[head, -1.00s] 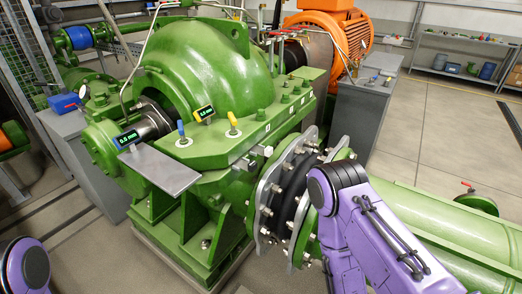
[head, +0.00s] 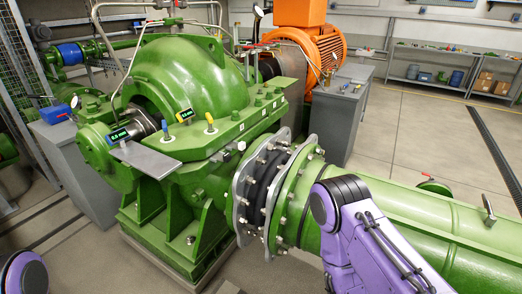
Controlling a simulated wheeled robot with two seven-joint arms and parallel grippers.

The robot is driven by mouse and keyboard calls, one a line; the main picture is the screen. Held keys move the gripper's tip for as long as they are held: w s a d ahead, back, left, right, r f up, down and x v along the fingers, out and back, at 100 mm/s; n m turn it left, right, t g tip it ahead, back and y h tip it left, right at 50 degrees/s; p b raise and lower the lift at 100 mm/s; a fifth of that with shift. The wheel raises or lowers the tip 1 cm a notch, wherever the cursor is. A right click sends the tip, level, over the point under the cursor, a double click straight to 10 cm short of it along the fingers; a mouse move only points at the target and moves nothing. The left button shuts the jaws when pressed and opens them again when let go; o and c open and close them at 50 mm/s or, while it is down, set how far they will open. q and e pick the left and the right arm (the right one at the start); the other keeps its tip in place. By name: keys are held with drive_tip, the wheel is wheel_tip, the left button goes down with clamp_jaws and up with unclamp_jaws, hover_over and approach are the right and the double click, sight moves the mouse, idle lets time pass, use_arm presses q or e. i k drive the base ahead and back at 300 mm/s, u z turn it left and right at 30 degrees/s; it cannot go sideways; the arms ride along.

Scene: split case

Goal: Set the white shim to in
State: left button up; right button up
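A small white block (head: 241,146), which may be the white shim, sits at the side edge of the flange of the green split case (head: 195,75). It is too small to tell whether it is in or out. A blue-handled piece (head: 165,127) and a yellow-handled piece (head: 210,121) stand upright on the flange top. Neither of my grippers is in view; only purple links of my arms show at the bottom left and bottom right.
A flat grey plate (head: 148,160) juts out at the front of the case. A bolted coupling (head: 262,185) joins a large green pipe (head: 430,220) at the right. Grey cabinets (head: 335,115) stand beside an orange motor (head: 315,45). Open floor lies at the back right.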

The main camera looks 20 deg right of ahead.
sight(241, 146)
drive_tip(key=z, duration=0.7)
drive_tip(key=i, duration=0.45)
drive_tip(key=z, duration=0.05)
